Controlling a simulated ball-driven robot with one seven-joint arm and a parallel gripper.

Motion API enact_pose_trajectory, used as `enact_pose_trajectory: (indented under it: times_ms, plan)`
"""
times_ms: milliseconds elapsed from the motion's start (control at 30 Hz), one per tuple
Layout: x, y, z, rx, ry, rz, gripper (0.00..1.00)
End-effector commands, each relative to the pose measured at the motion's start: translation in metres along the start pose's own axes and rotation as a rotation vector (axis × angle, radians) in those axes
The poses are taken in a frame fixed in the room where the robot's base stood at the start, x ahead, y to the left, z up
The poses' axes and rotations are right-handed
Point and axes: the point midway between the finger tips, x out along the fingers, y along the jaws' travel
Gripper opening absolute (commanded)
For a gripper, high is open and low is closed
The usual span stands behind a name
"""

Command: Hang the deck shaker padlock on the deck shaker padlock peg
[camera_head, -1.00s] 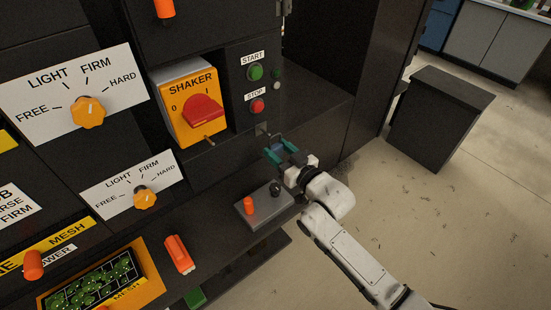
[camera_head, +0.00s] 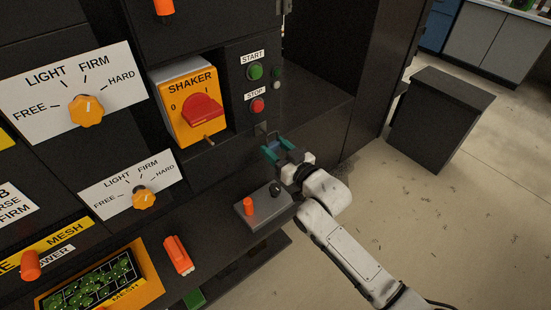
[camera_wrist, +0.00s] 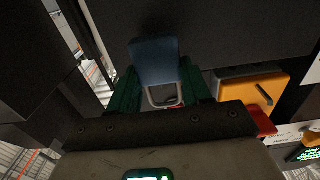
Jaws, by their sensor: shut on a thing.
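The padlock has a blue body (camera_wrist: 155,62) and a pale metal shackle, seen close in the wrist view. My gripper (camera_wrist: 158,88) is shut on it, with the green fingers on either side. In the head view my gripper (camera_head: 283,150) holds the padlock (camera_head: 282,145) in the air, in front of the dark machine face and below the STOP button. A small grey plate (camera_head: 260,128) sits on the face just above it. A short brass pin (camera_head: 208,138) sticks out below the SHAKER switch. I cannot tell which of these is the padlock peg.
The yellow SHAKER box (camera_head: 185,105) with its red knob (camera_head: 203,110) is left of my gripper. The START (camera_head: 256,72) and STOP (camera_head: 257,105) buttons are above. A grey box (camera_head: 264,206) with an orange and a black knob lies below.

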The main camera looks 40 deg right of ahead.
Motion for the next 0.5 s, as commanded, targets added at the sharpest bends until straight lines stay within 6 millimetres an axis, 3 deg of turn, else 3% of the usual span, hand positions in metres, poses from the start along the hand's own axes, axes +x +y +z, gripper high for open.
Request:
enact_pose_trajectory:
  times_ms: [500]
  plan:
    - [0.011,-0.001,0.001,-0.001,0.001,-0.002,0.15]
